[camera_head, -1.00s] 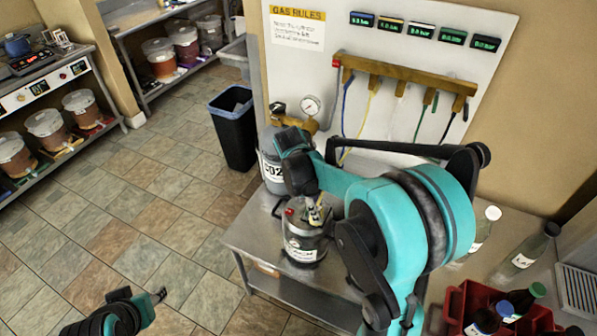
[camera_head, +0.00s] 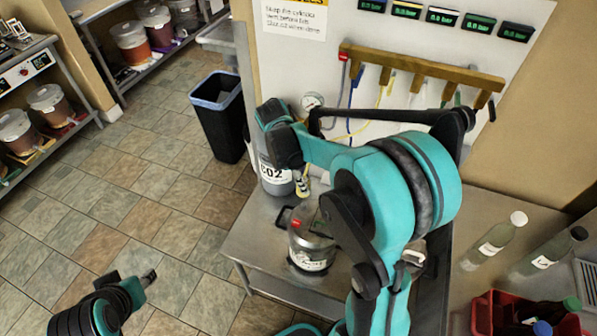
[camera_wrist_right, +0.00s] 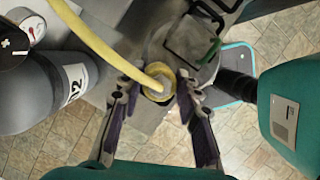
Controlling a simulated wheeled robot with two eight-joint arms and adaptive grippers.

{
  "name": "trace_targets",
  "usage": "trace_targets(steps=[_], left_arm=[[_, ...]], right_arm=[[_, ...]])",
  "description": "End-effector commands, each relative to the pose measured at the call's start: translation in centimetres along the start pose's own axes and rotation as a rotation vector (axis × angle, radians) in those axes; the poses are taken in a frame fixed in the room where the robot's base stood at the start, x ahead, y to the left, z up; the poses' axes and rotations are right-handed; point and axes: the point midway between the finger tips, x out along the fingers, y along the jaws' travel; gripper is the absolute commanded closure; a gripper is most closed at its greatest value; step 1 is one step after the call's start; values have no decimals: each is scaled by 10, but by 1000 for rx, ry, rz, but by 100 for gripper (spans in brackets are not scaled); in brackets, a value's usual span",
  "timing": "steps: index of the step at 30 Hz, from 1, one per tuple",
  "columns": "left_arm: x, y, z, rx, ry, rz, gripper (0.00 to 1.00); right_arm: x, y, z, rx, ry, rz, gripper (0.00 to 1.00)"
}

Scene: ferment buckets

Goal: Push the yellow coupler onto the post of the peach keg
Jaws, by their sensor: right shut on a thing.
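The peach keg (camera_head: 311,258), a short steel keg with dark handles and a red spot on top, stands on the steel bench; its label is too blurred to read. My right gripper (camera_head: 303,186) is behind the keg's top, close to the CO2 cylinder. In the right wrist view its fingers (camera_wrist_right: 156,92) are shut on the yellow coupler (camera_wrist_right: 157,80), from which a thick yellow hose (camera_wrist_right: 95,40) runs up and left. The coupler is apart from the keg in the head view. The keg's post is not clearly visible. My left gripper (camera_head: 149,277) is over the floor at lower left; its opening is unclear.
The grey CO2 cylinder (camera_head: 274,178) with a gauge (camera_head: 312,101) stands close to my right gripper. A wooden hose rack (camera_head: 420,68) hangs on the wall panel. Bottles (camera_head: 495,240) and a red crate (camera_head: 482,318) are at right. A black bin (camera_head: 220,125) stands on the floor.

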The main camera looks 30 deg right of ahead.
Motion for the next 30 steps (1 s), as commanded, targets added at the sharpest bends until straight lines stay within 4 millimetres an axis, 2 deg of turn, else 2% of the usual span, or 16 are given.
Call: trace_targets(steps=[18,30], left_arm=[[30,0,22,0,0,0,60],[31,0,22,0,0,0,60]], right_arm=[[45,0,-14,0,0,0,100],[48,0,-15,0,0,0,100]])
